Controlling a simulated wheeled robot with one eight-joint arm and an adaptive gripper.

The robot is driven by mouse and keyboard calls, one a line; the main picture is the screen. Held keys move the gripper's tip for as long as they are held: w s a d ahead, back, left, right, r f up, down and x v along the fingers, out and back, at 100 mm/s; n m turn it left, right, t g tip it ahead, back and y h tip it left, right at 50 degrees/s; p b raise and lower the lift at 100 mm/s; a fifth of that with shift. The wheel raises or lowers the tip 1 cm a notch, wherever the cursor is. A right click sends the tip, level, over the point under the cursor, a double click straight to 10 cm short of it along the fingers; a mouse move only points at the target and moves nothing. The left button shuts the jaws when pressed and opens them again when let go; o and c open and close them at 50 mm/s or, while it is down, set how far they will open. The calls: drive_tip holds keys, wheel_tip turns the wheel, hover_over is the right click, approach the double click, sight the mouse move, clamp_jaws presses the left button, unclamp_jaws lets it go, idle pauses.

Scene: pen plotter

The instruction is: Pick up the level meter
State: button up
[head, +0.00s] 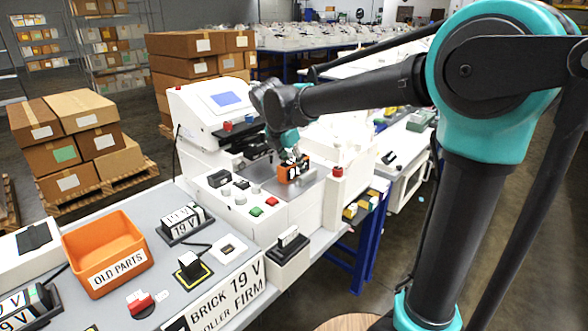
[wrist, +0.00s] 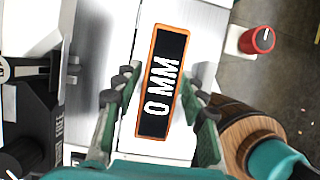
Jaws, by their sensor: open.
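The level meter (wrist: 163,82) is an orange-framed block with a black face reading "0 MM", lying on a bright metal plate in the wrist view. It also shows in the head view (head: 294,171), on the plotter's metal bed (head: 312,188). My gripper (wrist: 165,95) is open, with one green finger on each side of the meter in the wrist view. A gap of plate shows between the left finger and the meter; the right finger is closer to it. In the head view my gripper (head: 290,156) is right over the meter, partly hiding it. I cannot tell the height between them.
The white plotter (head: 200,125) with its screen rises behind the bed. A red button (wrist: 257,40) stands to the right of the plate. An orange old-parts bin (head: 105,252) and labelled "19 V" blocks (head: 185,222) sit on the bench to the left.

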drive_tip(key=shift+f, duration=0.2)
idle(0.3)
clamp_jaws()
